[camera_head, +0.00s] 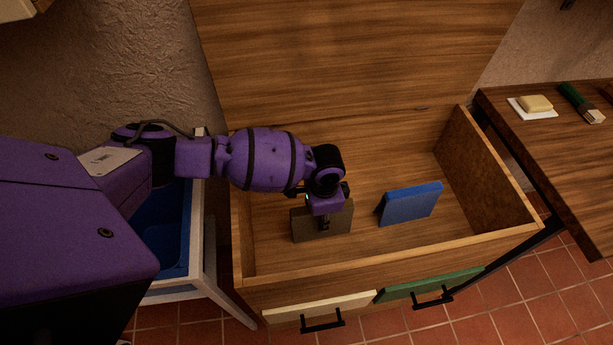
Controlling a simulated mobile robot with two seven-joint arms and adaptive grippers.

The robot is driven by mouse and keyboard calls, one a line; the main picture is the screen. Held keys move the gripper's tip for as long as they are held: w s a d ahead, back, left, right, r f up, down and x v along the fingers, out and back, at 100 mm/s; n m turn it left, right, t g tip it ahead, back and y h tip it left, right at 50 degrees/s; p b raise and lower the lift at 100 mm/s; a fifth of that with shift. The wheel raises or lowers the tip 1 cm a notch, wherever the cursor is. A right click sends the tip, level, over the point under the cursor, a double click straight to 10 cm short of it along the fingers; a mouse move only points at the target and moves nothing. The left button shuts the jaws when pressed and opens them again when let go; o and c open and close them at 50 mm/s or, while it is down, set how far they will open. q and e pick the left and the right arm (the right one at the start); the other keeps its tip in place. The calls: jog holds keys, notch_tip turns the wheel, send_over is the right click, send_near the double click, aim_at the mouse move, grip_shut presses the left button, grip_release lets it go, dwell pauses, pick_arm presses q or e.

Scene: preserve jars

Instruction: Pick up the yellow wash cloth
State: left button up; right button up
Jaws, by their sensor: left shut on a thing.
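My left gripper (325,222) reaches down into an open wooden chest (390,258). It is shut on a flat, upright, olive-brown piece (304,226), which looks dull and shaded. I cannot tell whether this is the yellow wash cloth. The gripper covers part of the piece's upper edge. A blue flat piece (412,204) stands upright and slightly tilted in the chest, to the right of the gripper and apart from it. My right gripper is not in view.
The chest's raised back panel (350,50) stands behind the arm. A wooden table (545,140) at right holds a pale yellow block (535,103) on a white sheet and a green-handled brush (580,100). A white-framed stand with a blue tub (170,235) is at left.

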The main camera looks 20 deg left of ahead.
pick_arm(q)
jog(key=shift+w+r, duration=0.1)
jog(key=shift+c, duration=0.9)
